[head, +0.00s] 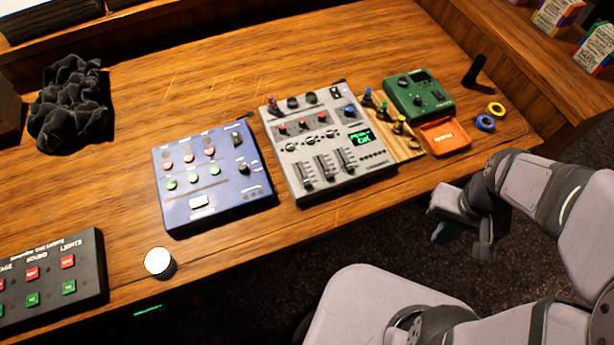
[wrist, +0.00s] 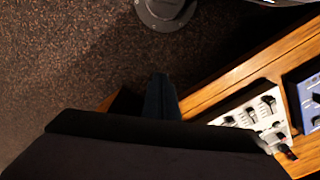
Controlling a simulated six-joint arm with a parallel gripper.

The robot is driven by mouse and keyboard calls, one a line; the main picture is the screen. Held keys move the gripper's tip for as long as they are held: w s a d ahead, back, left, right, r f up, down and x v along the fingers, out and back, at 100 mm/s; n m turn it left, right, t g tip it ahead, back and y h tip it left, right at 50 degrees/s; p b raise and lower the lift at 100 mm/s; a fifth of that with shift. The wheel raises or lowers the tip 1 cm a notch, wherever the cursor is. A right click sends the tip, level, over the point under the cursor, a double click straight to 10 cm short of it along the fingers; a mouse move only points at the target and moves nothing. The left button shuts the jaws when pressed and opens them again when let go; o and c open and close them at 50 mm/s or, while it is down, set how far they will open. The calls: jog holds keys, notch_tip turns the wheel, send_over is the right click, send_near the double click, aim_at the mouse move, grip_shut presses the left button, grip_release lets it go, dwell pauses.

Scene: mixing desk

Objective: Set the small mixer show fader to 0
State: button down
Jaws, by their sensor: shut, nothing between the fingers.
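The small grey mixer (head: 375,171) lies on the wooden desk in the middle of the head view. Three slide faders (head: 325,165) stand side by side on its front part. Their labels are too small to read, so I cannot tell which is the show fader. Its small display glows green. The mixer also shows in part at the lower right of the wrist view (wrist: 242,108). My gripper (head: 438,237) is shut and empty, off the desk's front edge, to the right of and apart from the mixer. Its fingers show in the wrist view (wrist: 160,95).
A blue control box (head: 225,195) lies left of the mixer. Right of it are a wooden board with coloured pegs (head: 408,145), a green device (head: 425,105), an orange tray (head: 458,150) and two rings (head: 485,123). A white round knob (head: 159,261) sits near the front edge.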

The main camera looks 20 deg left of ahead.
jog(key=c, duration=1.8)
grip_release()
jog(key=shift+a, duration=0.1)
jog(key=shift+o, duration=0.4)
jog(key=shift+a, duration=0.3)
jog(key=n, duration=0.9)
send_over(308, 184)
jog(key=shift+w+a+f, duration=0.3)
jog(key=shift+a+f, duration=0.1)
jog(key=shift+f, duration=0.35)
jog(key=shift+s+d+f, duration=0.1)
jog(key=shift+s+d, duration=0.15)
jog(key=shift+d, duration=0.1)
jog(key=shift+f+p, duration=0.8)
jog(key=shift+f, duration=2.8)
